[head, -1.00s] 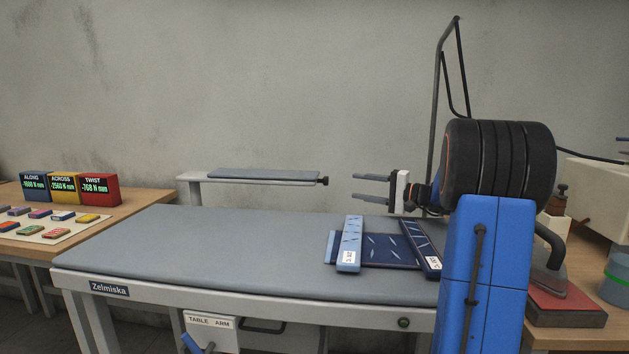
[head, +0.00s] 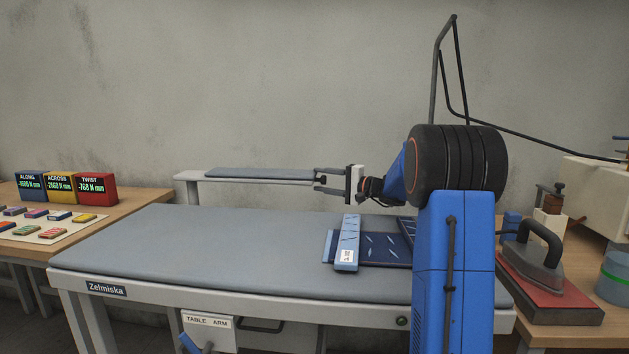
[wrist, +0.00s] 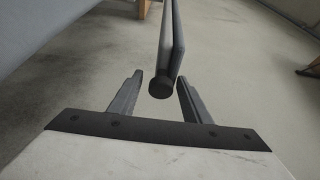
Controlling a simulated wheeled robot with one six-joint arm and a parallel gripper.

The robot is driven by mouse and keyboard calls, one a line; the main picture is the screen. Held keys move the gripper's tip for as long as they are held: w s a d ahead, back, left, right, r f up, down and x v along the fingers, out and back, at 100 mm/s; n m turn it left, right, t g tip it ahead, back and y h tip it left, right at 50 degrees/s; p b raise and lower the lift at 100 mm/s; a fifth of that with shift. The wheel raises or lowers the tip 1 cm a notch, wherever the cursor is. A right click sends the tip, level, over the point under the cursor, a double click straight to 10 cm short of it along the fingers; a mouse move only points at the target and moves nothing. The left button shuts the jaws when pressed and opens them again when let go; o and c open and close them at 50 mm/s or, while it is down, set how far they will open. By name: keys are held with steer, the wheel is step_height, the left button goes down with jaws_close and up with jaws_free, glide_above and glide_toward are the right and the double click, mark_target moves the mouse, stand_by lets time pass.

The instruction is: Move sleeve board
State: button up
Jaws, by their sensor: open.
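The sleeve board (head: 258,174) is a long, narrow, grey-padded board on a pale arm. It stands level above the back edge of the ironing table (head: 190,240). Its free end points right and carries a dark round knob (wrist: 161,88). My gripper (head: 318,179) is at that free end, with its fingers pointing left along the board. In the wrist view my gripper (wrist: 159,92) is open, with the knob between the fingertips, nearer the right finger. I see a gap on the left; whether the right finger touches is unclear.
A blue patterned cloth (head: 385,248) with two strips, one being a light-blue strip (head: 346,243), lies on the table's right. An iron (head: 535,250) stands on a red pad at right. Three display boxes (head: 60,187) sit on the left bench. The table's left half is clear.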

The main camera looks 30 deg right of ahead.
mark_target(310, 183)
steer(key=shift+x, duration=1.6)
jaws_close()
steer(key=shift+s+a+f, duration=0.1)
steer(key=shift+s+a, duration=0.9)
steer(key=shift+s, duration=0.35)
steer(key=shift+s+a+f, duration=0.1)
steer(key=shift+s+a, duration=0.9)
steer(key=shift+s, duration=0.35)
jaws_free()
steer(key=shift+w+d+f, duration=0.1)
steer(key=shift+f, duration=0.05)
steer(key=shift+r, duration=0.35)
